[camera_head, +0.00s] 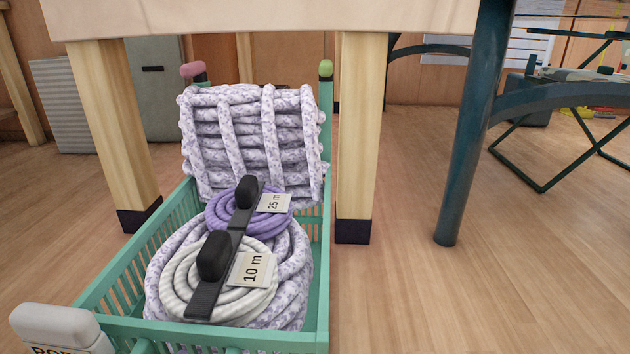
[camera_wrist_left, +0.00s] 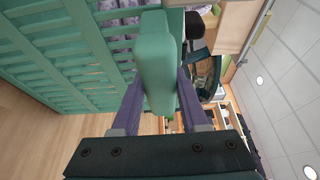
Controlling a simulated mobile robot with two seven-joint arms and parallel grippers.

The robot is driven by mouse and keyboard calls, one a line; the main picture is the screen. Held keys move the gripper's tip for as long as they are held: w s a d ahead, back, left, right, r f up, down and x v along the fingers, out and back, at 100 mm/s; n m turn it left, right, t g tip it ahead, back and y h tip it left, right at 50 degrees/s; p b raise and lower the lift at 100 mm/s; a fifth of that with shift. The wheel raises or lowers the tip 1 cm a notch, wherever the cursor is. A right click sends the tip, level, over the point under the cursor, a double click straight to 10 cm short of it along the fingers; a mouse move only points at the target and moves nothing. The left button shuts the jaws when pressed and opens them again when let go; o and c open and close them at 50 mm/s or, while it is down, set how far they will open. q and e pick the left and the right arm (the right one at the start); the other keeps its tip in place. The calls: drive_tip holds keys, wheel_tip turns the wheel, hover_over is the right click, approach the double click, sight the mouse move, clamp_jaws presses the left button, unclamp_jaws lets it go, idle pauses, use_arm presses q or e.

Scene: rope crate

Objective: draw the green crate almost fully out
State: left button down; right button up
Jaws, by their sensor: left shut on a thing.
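The green slatted crate (camera_head: 322,250) stands on the wooden floor between two table legs. Its front part is at the bottom of the head view and its back part is under the tabletop. It holds a large pale purple-flecked rope bundle (camera_head: 250,140), a purple coil (camera_head: 222,212) and a white coil (camera_head: 178,282). In the left wrist view, my left gripper (camera_wrist_left: 157,90) is shut on the crate's green handle (camera_wrist_left: 154,45), with a dark finger on each side. The slatted crate wall (camera_wrist_left: 55,50) shows beside it. My right gripper is not in view.
Wooden legs (camera_head: 112,120) and (camera_head: 358,130) flank the crate; the right leg is close to its side. The tabletop edge (camera_head: 260,18) hangs above. A dark blue-green leg (camera_head: 470,130) stands farther right. Floor (camera_head: 450,300) right of the crate is clear.

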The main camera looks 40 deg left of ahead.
use_arm(q)
drive_tip(key=shift+r, duration=0.1)
drive_tip(key=c, duration=0.9)
unclamp_jaws()
drive_tip(key=o, duration=0.5)
drive_tip(key=shift+s, duration=0.1)
drive_tip(key=s, duration=0.3)
drive_tip(key=s+d, duration=0.1)
drive_tip(key=s, duration=0.5)
drive_tip(key=shift+s+d, duration=0.35)
drive_tip(key=shift+s, duration=0.05)
